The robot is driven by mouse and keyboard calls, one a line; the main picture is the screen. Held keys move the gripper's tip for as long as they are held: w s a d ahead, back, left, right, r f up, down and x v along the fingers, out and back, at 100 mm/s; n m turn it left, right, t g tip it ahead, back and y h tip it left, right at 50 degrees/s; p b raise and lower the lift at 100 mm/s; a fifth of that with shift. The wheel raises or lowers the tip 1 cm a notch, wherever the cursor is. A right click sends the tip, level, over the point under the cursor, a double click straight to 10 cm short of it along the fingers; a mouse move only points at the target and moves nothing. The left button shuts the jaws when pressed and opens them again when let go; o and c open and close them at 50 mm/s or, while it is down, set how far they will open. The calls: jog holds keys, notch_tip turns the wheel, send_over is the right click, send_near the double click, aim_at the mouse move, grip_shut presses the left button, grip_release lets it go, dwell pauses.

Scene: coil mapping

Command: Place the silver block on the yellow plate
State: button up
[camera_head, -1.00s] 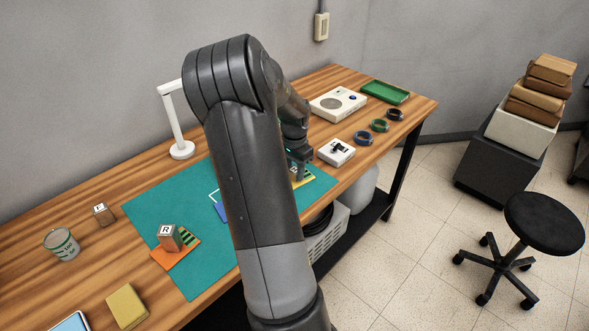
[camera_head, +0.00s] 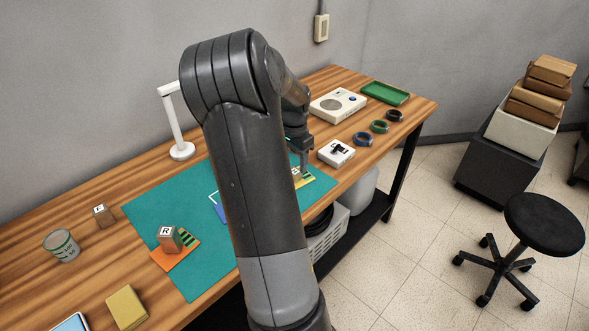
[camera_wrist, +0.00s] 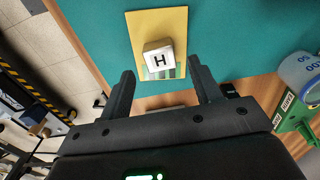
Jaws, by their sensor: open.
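The silver block (camera_wrist: 158,58), with an H on its top face, sits on the yellow plate (camera_wrist: 172,22) in the wrist view, near the plate's striped end. In the head view the yellow plate (camera_head: 309,180) lies at the right end of the teal mat, and the block (camera_head: 296,174) is partly hidden by my arm. My gripper (camera_wrist: 162,68) is open, its fingers apart and empty. The block shows beyond and between the fingertips, with no visible contact. In the head view my gripper (camera_head: 304,166) is just above the plate.
A block marked R (camera_head: 168,240) stands on an orange plate (camera_head: 172,258). A white switch box (camera_head: 336,152) is close to the right of my gripper. A blue plate (camera_head: 221,213) is mostly hidden by my arm.

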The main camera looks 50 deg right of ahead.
notch_tip(320, 180, up, 8)
jog(key=s+a+r+n+t, duration=0.1)
jog(key=a+r+n, duration=0.3)
jog(key=a, duration=0.7)
jog(key=s+a+r+n+t, duration=0.15)
jog(key=a+r+n, duration=0.25)
jog(key=a, duration=0.6)
jog(key=s+a+n+t, duration=0.1)
jog(key=s+a+n, duration=0.4)
jog(key=a, duration=0.3)
jog(key=s+a+r+n+t, duration=0.1)
jog(key=s+a+n+t, duration=0.1)
jog(key=s+a+n, duration=0.3)
jog(key=s+a, duration=0.2)
jog(key=a, duration=0.2)
jog(key=shift+s+r, duration=0.25)
